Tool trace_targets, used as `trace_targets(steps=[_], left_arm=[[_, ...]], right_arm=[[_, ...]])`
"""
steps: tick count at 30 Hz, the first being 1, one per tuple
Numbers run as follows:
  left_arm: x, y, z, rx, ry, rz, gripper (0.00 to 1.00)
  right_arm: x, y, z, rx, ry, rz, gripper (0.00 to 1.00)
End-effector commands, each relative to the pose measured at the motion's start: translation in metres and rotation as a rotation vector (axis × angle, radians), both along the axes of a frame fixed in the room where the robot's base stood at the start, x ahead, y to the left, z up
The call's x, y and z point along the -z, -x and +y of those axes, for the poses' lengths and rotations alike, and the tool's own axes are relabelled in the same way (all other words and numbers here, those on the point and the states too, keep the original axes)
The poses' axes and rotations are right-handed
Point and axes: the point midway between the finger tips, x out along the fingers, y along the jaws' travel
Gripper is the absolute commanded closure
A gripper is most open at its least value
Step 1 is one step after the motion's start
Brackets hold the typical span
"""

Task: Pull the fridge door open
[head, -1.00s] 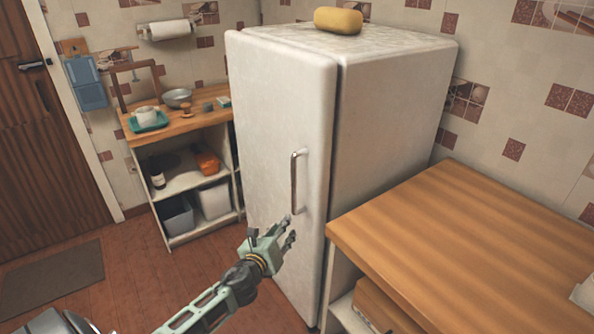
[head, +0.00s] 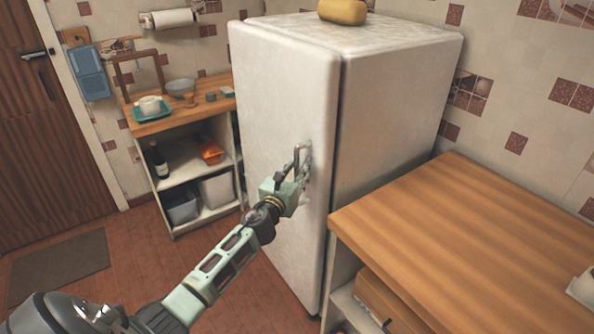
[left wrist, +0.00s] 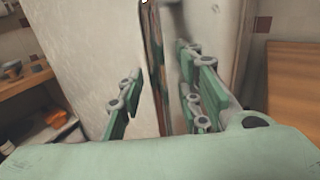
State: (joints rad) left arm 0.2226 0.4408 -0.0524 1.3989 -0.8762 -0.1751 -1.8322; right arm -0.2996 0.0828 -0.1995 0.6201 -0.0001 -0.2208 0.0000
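The white fridge door (head: 272,100) stands closed against the fridge body (head: 395,110). Its upright metal handle (head: 297,157) is on the door's right side, partly hidden by my fingers. My left gripper (head: 303,172) is at the handle, its wrist just below and left of it. In the left wrist view the handle (left wrist: 154,50) runs between the spread fingers of my left gripper (left wrist: 160,72), with a gap visible on the left side. The fingers are open, not closed on the handle. My right gripper is not in view.
A wooden counter (head: 450,230) stands close to the fridge's right side. A low shelf unit (head: 180,125) with dishes and bins is to the left. A yellow loaf-like object (head: 343,11) lies on top of the fridge. The floor (head: 150,250) before the door is clear.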

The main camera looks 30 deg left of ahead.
Motion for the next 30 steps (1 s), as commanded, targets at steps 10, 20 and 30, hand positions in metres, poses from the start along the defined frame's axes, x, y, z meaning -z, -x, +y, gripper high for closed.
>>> trace_targets(steps=[10, 20, 30], left_arm=[[0.0003, 0.0002, 0.0002, -0.001, 0.001, 0.001, 0.81], [0.0004, 0.0004, 0.0001, -0.001, 0.001, 0.001, 1.00], [0.0006, 0.0005, 0.0002, 0.000, 0.001, 0.001, 1.00]], right_arm=[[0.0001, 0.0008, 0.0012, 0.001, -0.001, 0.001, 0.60], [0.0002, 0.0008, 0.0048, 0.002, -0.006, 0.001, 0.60], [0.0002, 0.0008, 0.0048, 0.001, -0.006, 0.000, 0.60]])
